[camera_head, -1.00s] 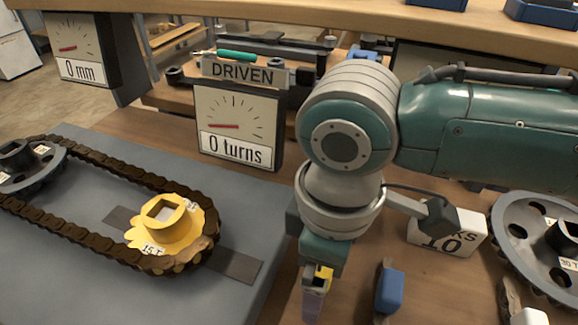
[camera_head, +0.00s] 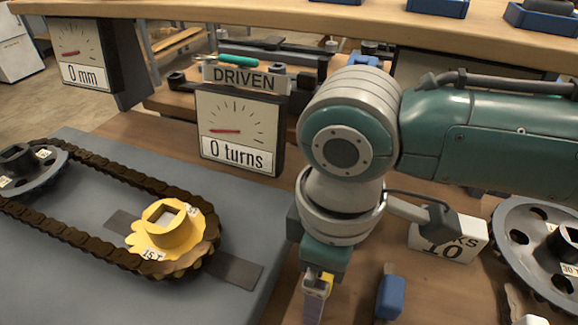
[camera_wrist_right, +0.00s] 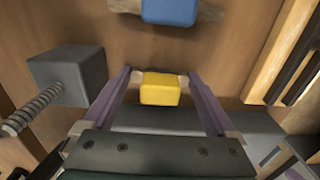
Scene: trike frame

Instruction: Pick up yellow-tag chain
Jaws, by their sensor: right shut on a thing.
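My right gripper (camera_wrist_right: 161,82) is shut on a small yellow block-shaped tag (camera_wrist_right: 161,90), seen between its two purple fingers in the right wrist view. In the head view the right gripper (camera_head: 316,290) points down over the wooden bench beside the grey plate, and the yellow tag (camera_head: 326,281) shows only partly behind a finger. Any chain on the tag is hidden. A brown chain (camera_head: 75,235) runs around the yellow 15 T sprocket (camera_head: 165,232) and a dark sprocket (camera_head: 28,170) on the plate. My left gripper is not in view.
A blue tag (camera_head: 390,296) stands right of the right gripper, and also shows in the wrist view (camera_wrist_right: 170,12). A large grey sprocket (camera_head: 545,250) and a white box marked 10 (camera_head: 448,238) lie farther right. The DRIVEN gauge (camera_head: 240,128) stands behind.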

